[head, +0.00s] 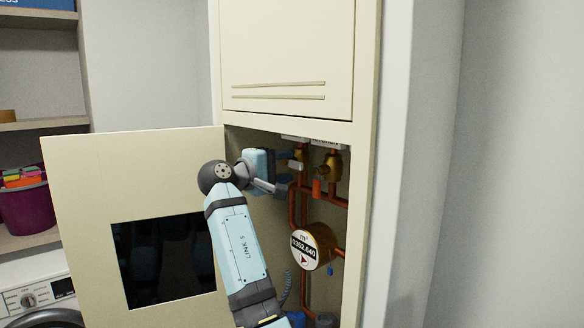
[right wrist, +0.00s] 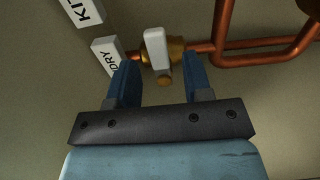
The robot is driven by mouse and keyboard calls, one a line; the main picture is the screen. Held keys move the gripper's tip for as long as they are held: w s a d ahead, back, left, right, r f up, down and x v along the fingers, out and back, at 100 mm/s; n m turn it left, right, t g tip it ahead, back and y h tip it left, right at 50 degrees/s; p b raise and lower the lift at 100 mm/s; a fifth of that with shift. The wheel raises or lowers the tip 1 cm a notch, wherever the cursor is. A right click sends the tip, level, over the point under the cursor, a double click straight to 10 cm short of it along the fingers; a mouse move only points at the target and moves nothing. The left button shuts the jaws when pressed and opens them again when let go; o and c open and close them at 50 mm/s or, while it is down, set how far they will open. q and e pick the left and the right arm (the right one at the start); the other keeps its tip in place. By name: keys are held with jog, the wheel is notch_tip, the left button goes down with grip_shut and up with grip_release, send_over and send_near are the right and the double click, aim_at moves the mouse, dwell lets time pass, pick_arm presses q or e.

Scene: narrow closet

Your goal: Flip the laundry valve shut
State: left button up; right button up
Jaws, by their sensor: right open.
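The laundry valve has a brass body (right wrist: 177,50) and a white lever (right wrist: 156,46). In the right wrist view the lever shows across the line of its copper pipe. A label ending in "DRY" (right wrist: 107,57) is beside it. My right gripper (right wrist: 160,64) is open, its two blue fingers to either side of the lever's lower end in the picture. I cannot tell whether they touch it. In the head view my right gripper (head: 289,162) is inside the cabinet by the left brass valve (head: 301,154), partly hiding it. My left gripper is not in view.
The cabinet door (head: 85,185) stands open to the left, with my right arm in front of it. A second brass valve (head: 333,164), copper pipes (head: 340,201) and a round meter (head: 309,248) are close by. The cabinet's right frame (head: 362,200) bounds the opening.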

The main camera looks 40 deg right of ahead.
jog(key=a+b, duration=0.1)
jog(key=a, duration=1)
jog(key=shift+s, duration=0.45)
notch_tip(320, 180, down, 22)
jog(key=w+d+r+n+t+y+p, duration=0.1)
jog(key=w+d+n+t+y+p, duration=0.2)
jog(key=n+t, duration=0.4)
jog(key=s+a+f+t+y+p, duration=0.1)
jog(key=s+a+f+t+y, duration=0.2)
jog(key=f, duration=0.5)
jog(key=s+a+f+y, duration=0.1)
jog(key=s+f+y, duration=0.25)
jog(key=f, duration=0.45)
jog(key=s+a+f+y+p, duration=0.1)
jog(key=s+a+f+y, duration=0.15)
jog(key=s+f, duration=0.3)
jog(key=s+a+f+y+p, duration=0.1)
jog(key=s+a+f+y, duration=0.1)
jog(key=s+f+y, duration=0.3)
jog(key=s+a+f+m+y+p, duration=0.1)
jog(key=s+a+f+m+y, duration=0.1)
jog(key=s, duration=0.8)
jog(key=s+a+f+m+y+p, duration=0.1)
jog(key=s+a+f+m+y, duration=0.1)
jog(key=s, duration=0.8)
jog(key=shift+a+m, duration=0.2)
jog(key=shift+m, duration=0.3)
jog(key=shift+f, duration=0.1)
jog(key=shift+c, duration=0.3)
